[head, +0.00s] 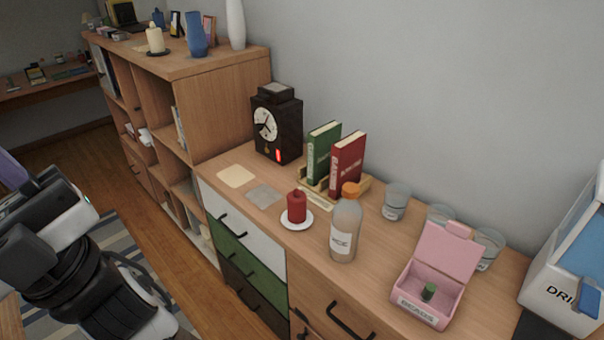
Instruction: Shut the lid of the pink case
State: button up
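The pink case (421,312) stands on the right part of the wooden dresser top, with a label reading "BEADS" on its front. Its lid (447,252) is open and tilted up and back toward the wall. A small dark green cylinder (429,291) is inside the case. My arm shows at the lower left, in front of the dresser and well apart from the case. The end of my gripper is not visible in this view.
A bottle with an orange cap (344,240) stands left of the case. Several clear glasses (396,201) stand behind it. A white and blue box (565,280) is at its right. A red candle on a saucer (297,218), books (347,165) and a clock (277,125) stand farther left.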

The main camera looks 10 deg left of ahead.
aim_at(448, 250)
jog(key=i+l+z, duration=0.25)
jog(key=z, duration=0.15)
jog(key=i+l+z, duration=0.2)
jog(key=z, duration=0.15)
jog(key=i, duration=0.1)
